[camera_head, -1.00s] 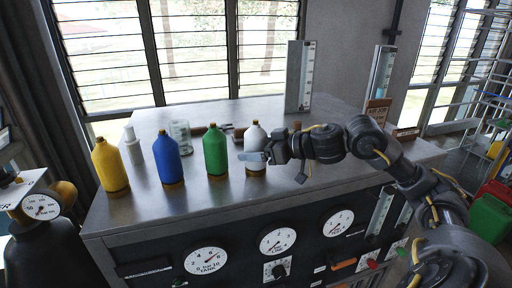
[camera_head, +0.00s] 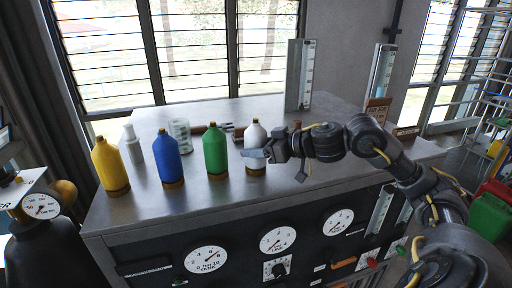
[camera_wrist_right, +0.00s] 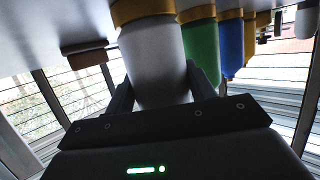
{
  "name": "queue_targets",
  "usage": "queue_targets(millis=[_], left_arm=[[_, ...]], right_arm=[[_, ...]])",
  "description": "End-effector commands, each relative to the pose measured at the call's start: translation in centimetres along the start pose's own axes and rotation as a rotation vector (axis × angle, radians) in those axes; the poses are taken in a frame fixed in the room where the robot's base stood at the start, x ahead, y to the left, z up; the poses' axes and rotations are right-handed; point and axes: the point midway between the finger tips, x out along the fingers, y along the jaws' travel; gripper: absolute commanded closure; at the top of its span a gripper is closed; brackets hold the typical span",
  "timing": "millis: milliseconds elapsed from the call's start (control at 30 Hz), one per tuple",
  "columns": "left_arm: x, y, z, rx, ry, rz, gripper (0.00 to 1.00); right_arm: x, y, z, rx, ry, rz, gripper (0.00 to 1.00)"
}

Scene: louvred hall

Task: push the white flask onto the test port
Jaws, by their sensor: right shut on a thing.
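The white flask (camera_head: 255,136) stands upright on the metal bench top, at the right end of a row of flasks. My right gripper (camera_head: 256,155) reaches in from the right and is shut on the white flask. In the right wrist view the white flask (camera_wrist_right: 152,62) sits between the two fingers (camera_wrist_right: 160,88), and its brown-gold base band rests at the bench surface. The test port cannot be made out. My left gripper is not in view.
Green (camera_head: 215,150), blue (camera_head: 168,158) and yellow (camera_head: 109,165) flasks stand left of the white one. A white bottle (camera_head: 133,145) and a glass beaker (camera_head: 180,137) stand behind them. A tall gauge block (camera_head: 300,76) stands at the back. The bench front carries dials (camera_head: 206,259).

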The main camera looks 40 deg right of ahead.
Motion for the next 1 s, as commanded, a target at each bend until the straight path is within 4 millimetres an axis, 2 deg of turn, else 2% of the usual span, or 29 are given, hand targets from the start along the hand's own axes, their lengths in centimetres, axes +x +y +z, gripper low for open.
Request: queue_targets(millis=[167, 333, 533, 700, 1000], left_arm=[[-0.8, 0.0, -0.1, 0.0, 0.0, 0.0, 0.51], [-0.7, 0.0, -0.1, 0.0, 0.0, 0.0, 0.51], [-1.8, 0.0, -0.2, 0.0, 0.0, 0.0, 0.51], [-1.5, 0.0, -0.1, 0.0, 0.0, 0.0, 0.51], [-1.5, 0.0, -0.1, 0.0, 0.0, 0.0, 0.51]], right_arm=[[-0.2, 0.0, -0.8, 0.0, 0.002, 0.0, 1.0], [-0.2, 0.0, -0.8, -0.001, 0.003, 0.0, 1.0], [-1.0, 0.0, -3.0, -0.002, 0.005, 0.001, 1.0], [-1.4, 0.0, -4.3, -0.002, 0.005, 0.0, 1.0], [-1.5, 0.0, -4.7, 0.0, 0.002, 0.0, 1.0]])
